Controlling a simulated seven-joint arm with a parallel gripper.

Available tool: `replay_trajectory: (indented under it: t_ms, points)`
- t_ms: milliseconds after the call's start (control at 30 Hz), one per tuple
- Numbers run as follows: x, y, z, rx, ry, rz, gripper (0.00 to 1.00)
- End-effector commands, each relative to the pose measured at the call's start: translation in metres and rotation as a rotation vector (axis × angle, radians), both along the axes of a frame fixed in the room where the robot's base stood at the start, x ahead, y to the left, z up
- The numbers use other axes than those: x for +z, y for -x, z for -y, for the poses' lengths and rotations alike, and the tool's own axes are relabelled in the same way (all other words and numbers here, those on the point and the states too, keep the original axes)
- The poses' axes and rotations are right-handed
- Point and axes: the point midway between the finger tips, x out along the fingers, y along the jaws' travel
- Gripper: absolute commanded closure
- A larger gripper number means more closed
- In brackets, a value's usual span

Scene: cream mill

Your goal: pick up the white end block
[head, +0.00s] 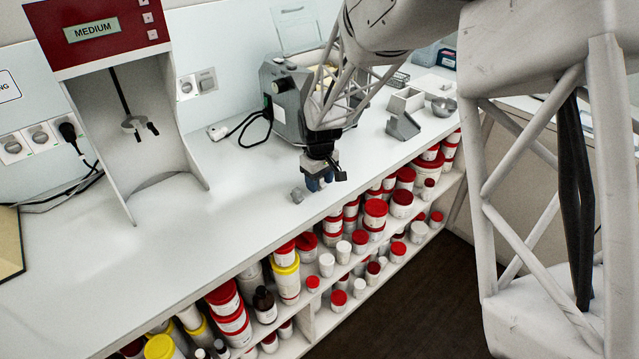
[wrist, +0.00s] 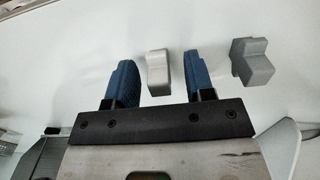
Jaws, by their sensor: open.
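The white end block (wrist: 158,74) is a small stepped block on the worktop. In the wrist view it shows between the two blue fingers of my gripper (wrist: 161,62), a little nearer the left finger, with a gap on each side. The gripper is open and holds nothing. How high the fingertips are above the surface is hard to tell.
A similar grey block (wrist: 252,63) lies just outside the right finger; in the head view the grey block (head: 297,195) is left of my gripper. A grey machine (head: 288,100) stands behind. The worktop (head: 235,225) is clear to the left, and its front edge is close.

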Motion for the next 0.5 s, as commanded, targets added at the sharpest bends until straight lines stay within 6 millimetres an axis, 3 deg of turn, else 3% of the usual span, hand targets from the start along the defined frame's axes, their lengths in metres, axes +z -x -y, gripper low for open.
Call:
replay_trajectory:
  t_ms: [333, 367, 500]
  points:
    - [0.0003, -0.0001, -0.0001, 0.000, 0.000, 0.000, 0.51]
    - [0.0003, -0.0001, -0.0001, 0.000, 0.000, 0.000, 0.53]
    - [0.0003, -0.0001, -0.0001, 0.000, 0.000, 0.000, 0.74]
